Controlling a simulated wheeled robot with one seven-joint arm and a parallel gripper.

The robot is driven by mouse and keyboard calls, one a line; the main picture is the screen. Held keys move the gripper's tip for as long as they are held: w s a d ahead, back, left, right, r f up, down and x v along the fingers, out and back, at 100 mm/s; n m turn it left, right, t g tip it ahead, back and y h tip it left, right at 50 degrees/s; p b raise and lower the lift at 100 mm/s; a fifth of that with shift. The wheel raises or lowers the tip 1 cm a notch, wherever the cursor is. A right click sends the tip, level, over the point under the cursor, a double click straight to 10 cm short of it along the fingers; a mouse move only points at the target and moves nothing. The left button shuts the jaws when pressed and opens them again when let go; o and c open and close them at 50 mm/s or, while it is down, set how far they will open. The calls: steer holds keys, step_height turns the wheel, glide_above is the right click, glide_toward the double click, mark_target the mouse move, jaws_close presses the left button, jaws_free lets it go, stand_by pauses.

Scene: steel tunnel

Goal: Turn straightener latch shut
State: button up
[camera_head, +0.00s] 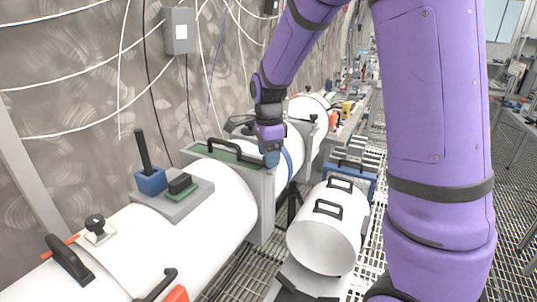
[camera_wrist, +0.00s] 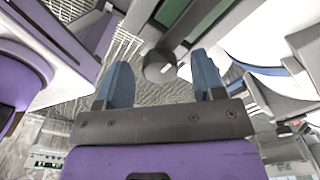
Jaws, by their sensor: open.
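My gripper (camera_head: 271,155) is beside the white tunnel, at the right end of a grey upright frame (camera_head: 267,212) with a green top panel and a black handle. In the wrist view my gripper (camera_wrist: 161,62) has its two blue fingers wide apart. A dark round knob (camera_wrist: 158,66) with a small pale mark shows between the fingers, and I see no finger touching it. It looks like the straightener latch, but I cannot tell for sure whether it is turned shut. In the head view my gripper hides this spot.
A blue block with a black lever (camera_head: 150,180) stands on the near tunnel section. A loose white cylinder (camera_head: 322,240) with black handles lies to the right. A grey wall box (camera_head: 180,31) and hanging cables are behind. Grated floor (camera_head: 240,275) lies between.

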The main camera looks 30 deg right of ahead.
step_height(320, 180, up, 11)
steer(key=shift+f, duration=0.15)
stand_by(0.4)
steer(key=s+r+n+t, duration=0.2)
steer(key=s+n, duration=0.8)
steer(key=s, duration=0.3)
steer(key=s+a+r+n+t, duration=0.1)
steer(key=s+r+n+t, duration=0.2)
steer(key=s+n, duration=0.7)
steer(key=s, duration=0.3)
steer(key=shift+s+a, duration=0.2)
steer(key=shift+a, duration=0.05)
